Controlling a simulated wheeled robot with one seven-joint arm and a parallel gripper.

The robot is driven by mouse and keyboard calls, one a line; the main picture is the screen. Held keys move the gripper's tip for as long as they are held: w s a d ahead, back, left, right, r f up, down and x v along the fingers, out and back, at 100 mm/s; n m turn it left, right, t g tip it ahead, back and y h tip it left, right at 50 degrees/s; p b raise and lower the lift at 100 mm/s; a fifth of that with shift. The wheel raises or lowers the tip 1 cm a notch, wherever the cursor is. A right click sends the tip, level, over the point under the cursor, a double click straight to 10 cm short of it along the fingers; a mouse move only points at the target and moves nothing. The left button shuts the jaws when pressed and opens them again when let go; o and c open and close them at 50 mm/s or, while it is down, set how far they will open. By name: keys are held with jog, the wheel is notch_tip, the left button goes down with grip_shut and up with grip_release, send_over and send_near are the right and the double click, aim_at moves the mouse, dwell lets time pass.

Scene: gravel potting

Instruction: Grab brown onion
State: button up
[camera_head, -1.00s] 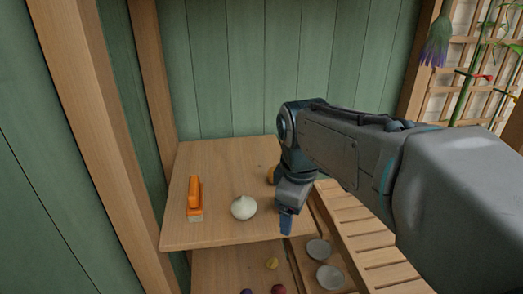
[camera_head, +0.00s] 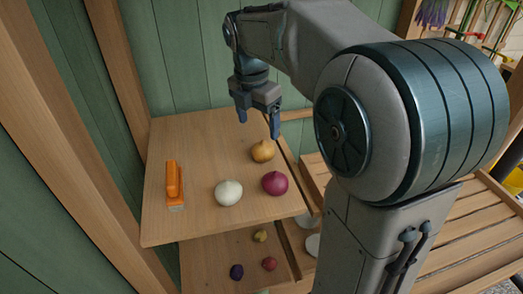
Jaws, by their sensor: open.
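The brown onion (camera_head: 263,151) sits on the upper wooden shelf (camera_head: 190,225), near its right side. It is golden brown and stands behind a red onion (camera_head: 274,183) and a white onion (camera_head: 228,192). My gripper (camera_head: 258,128) points down over the back right of the shelf. Its two blue fingers are spread apart with nothing between them. In the picture, the fingertips are just above the brown onion; I cannot tell the exact gap or height.
An orange tool (camera_head: 174,184) lies on the shelf's left part. A lower shelf (camera_head: 208,265) holds several small bulbs, including a dark purple one (camera_head: 237,272). A green plank wall (camera_head: 180,60) stands behind, and a slatted bench (camera_head: 450,245) is at right.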

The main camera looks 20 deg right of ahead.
aim_at(262, 141)
jog(key=f, duration=0.3)
jog(key=d+f, duration=0.1)
jog(key=f, duration=0.4)
jog(key=shift+w+d+f, duration=0.15)
jog(key=shift+f, duration=0.2)
jog(key=c, duration=1.1)
